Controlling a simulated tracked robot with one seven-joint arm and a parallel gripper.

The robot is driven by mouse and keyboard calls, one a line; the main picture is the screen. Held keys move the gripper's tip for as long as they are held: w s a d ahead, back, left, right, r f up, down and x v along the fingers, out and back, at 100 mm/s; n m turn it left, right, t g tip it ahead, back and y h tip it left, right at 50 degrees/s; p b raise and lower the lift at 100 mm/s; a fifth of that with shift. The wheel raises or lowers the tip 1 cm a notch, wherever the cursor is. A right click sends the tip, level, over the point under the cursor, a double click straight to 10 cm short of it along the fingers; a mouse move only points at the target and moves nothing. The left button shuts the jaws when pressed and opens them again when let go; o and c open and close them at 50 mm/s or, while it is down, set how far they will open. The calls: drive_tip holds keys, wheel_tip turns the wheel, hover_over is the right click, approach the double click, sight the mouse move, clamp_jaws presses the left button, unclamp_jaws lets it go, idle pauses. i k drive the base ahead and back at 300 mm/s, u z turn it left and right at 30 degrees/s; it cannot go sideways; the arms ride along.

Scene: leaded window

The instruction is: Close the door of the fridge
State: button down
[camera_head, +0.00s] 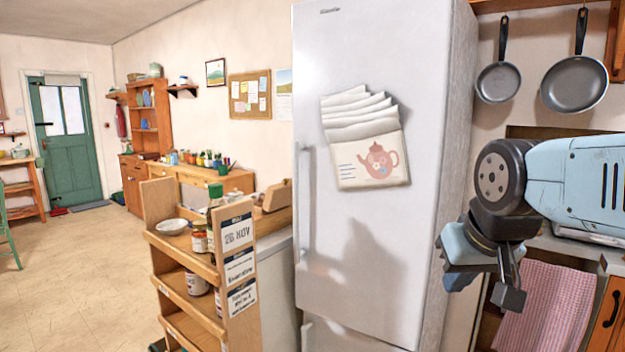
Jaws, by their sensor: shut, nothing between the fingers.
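The tall white fridge stands in the middle, with its upper door (350,240) facing me. A long vertical handle (306,205) runs along the door's left edge. The top of a lower door (330,338) shows beneath it. The upper door looks flush or nearly so; I cannot tell whether a small gap is left at its handle side. My gripper (487,284) is shut and empty, in front of the fridge's right side and apart from the handle. A shadow like my arm's falls on the door.
Papers with a teapot picture (370,160) hang on the door. A wooden shelf rack (190,248) with jars and a bowl stands close to the fridge's left. Two pans (575,84) and a pink towel (548,310) are at right. The floor (75,285) at left is open.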

sight(362, 258)
drive_tip(key=u, duration=0.05)
drive_tip(key=k, duration=0.35)
drive_tip(key=u, duration=0.05)
drive_tip(key=i, duration=0.1)
drive_tip(key=u, duration=1.7)
drive_tip(key=i, duration=0.85)
drive_tip(key=u, duration=0.75)
drive_tip(key=i, duration=0.25)
drive_tip(key=z, duration=2.65)
